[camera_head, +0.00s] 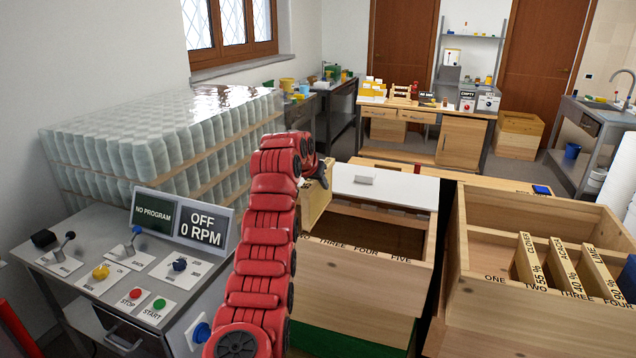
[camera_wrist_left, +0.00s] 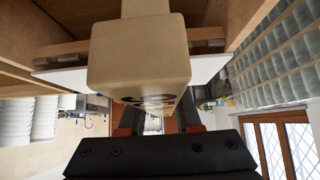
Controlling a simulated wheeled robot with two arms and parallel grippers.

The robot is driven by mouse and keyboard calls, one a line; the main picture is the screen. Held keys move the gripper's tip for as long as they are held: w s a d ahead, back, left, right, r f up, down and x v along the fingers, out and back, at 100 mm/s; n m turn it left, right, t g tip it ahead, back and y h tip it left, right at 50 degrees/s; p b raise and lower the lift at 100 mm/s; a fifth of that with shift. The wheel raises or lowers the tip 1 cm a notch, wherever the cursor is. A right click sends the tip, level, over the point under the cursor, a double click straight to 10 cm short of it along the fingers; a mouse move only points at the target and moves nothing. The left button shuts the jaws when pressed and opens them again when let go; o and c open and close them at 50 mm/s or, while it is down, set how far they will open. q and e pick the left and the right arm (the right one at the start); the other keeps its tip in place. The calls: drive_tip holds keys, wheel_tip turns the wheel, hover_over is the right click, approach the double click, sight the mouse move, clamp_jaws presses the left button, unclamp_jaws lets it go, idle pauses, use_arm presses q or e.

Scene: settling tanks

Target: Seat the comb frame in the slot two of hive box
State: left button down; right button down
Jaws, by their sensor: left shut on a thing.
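My left gripper (camera_head: 322,172) is shut on a pale wooden comb frame (camera_head: 313,203). The frame is at the left end of an open wooden box (camera_head: 350,290) with a green base, near its slot labels, of which THREE, FOUR and FIVE read clearly. My red arm hides the labels further left. I cannot tell whether the frame is inside a slot or above it. In the left wrist view the frame (camera_wrist_left: 140,62) is large and close, with dark writing on it, beneath the box's rails. My right gripper is not in view.
A white board (camera_head: 385,187) with a handle covers the back of the box. A second wooden box (camera_head: 540,320) at right holds several labelled frames (camera_head: 560,270). A control panel (camera_head: 130,270) and stacked jars (camera_head: 170,140) stand at left.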

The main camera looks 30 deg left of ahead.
sight(305, 207)
use_arm(q)
drive_tip(key=shift+f+b, duration=1.9)
drive_tip(key=shift+f, duration=2.2)
drive_tip(key=shift+f+b, duration=0.9)
drive_tip(key=shift+f, duration=1.5)
drive_tip(key=c, duration=0.5)
unclamp_jaws()
drive_tip(key=b+v, duration=0.2)
drive_tip(key=v, duration=0.9)
drive_tip(key=shift+s, duration=0.15)
drive_tip(key=p+v, duration=0.5)
drive_tip(key=p, duration=0.7)
drive_tip(key=shift+r, duration=0.25)
drive_tip(key=shift+s+d+r+p, duration=0.1)
drive_tip(key=shift+s+r+p, duration=0.1)
drive_tip(key=shift+s+p, duration=0.3)
drive_tip(key=shift+w, duration=0.1)
